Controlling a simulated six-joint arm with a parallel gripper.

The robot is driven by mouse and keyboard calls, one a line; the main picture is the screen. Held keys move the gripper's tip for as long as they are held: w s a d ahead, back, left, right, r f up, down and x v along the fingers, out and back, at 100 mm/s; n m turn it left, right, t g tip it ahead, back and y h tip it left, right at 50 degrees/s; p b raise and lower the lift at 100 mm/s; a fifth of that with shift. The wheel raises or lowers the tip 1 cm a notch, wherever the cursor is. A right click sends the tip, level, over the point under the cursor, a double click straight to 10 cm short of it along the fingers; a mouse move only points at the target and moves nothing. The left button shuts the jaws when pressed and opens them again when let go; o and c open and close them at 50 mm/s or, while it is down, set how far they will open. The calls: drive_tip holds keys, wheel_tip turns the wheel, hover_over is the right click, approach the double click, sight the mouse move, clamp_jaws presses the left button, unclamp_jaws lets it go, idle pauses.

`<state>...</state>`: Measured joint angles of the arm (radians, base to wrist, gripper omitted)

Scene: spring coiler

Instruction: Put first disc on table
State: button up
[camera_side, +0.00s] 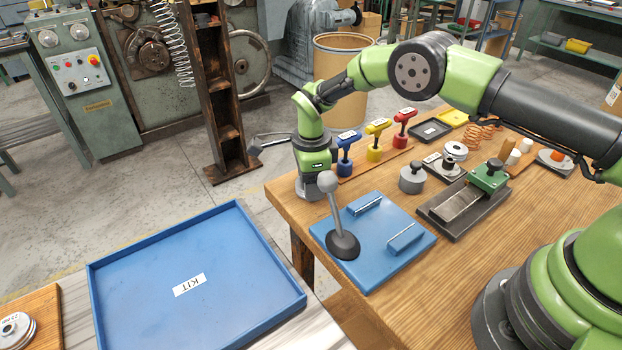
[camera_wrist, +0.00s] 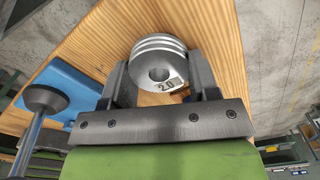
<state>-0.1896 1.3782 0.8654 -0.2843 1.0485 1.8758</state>
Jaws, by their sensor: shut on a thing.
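In the wrist view, a stack of grey metal discs (camera_wrist: 160,62) with a centre hole, the nearest face marked "2.0", sits between the two dark fingers of my gripper (camera_wrist: 163,78). The gripper is shut on the disc; I cannot tell how many of the stacked discs the fingers touch. In the side view, my gripper (camera_side: 309,186) points down at the near left corner of the wooden table (camera_side: 510,240), and the disc there is mostly hidden. I cannot tell whether it touches the tabletop.
A blue plate (camera_side: 380,262) with a ball-topped lever (camera_side: 333,215) stands close to my gripper. Blue, yellow and red T-handled tools (camera_side: 377,140) stand behind it. A blue KIT tray (camera_side: 235,295) lies lower left, beside a disc stack (camera_side: 14,328).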

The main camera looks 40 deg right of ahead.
drive_tip(key=o, duration=1.1)
drive_tip(key=shift+f, duration=0.1)
drive_tip(key=shift+o, duration=0.2)
wheel_tip(320, 180, up, 12)
drive_tip(key=shift+r, duration=0.2)
drive_tip(key=s+d+r+n+t+y, duration=0.1)
drive_tip(key=s+d+r+n+t, duration=0.1)
drive_tip(key=s+r+n, duration=0.5)
drive_tip(key=s+d+r+n+t, duration=0.2)
drive_tip(key=s+r, duration=0.2)
drive_tip(key=r, duration=0.7)
drive_tip(key=s+d+n+t+y, duration=0.1)
drive_tip(key=s+n+t, duration=0.2)
drive_tip(key=s+n, duration=0.6)
drive_tip(key=s, duration=0.8)
drive_tip(key=shift+d+r+n, duration=0.2)
drive_tip(key=shift+r+n, duration=0.1)
drive_tip(key=shift+r, duration=0.05)
